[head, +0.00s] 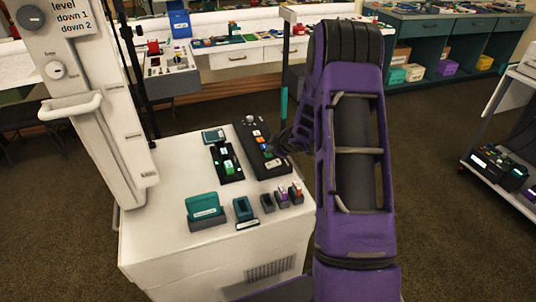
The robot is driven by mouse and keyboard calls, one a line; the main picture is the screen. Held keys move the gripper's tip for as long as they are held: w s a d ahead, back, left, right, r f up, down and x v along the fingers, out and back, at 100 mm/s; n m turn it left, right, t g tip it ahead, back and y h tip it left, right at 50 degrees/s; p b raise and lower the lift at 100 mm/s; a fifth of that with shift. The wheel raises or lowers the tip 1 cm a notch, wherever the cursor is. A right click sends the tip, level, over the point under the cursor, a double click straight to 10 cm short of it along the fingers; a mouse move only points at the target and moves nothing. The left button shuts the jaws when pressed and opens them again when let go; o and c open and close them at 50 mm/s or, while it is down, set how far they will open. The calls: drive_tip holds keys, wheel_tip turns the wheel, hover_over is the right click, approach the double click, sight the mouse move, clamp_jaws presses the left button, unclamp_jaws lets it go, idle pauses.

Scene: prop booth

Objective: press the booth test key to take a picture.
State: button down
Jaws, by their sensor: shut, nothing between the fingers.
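A black control box (246,133) lies on the white cabinet top, with a column of small coloured keys: white (250,119), orange (257,133), blue (262,146) and green (268,154). Their labels are too small to read, so I cannot tell which is the booth test key. My gripper (276,149) is dark and shut, with nothing in it. It reaches in from the right over the lower right side of the box, close to the green key. I cannot tell whether it touches a key. My purple arm hides what lies behind it.
On the white cabinet (165,200), a black holder with a green item (228,165) stands left of the box. A teal card box (205,210), a teal cup (243,208) and small bins (282,197) stand in front. A white column (95,120) rises at left.

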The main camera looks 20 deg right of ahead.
sight(270, 155)
idle(0.5)
drive_tip(key=shift+r+p, duration=0.7)
drive_tip(key=shift+p, duration=0.1)
wheel_tip(270, 155, up, 3)
drive_tip(key=p, duration=0.2)
drive_tip(key=shift+p, duration=0.4)
drive_tip(key=shift+r, duration=1)
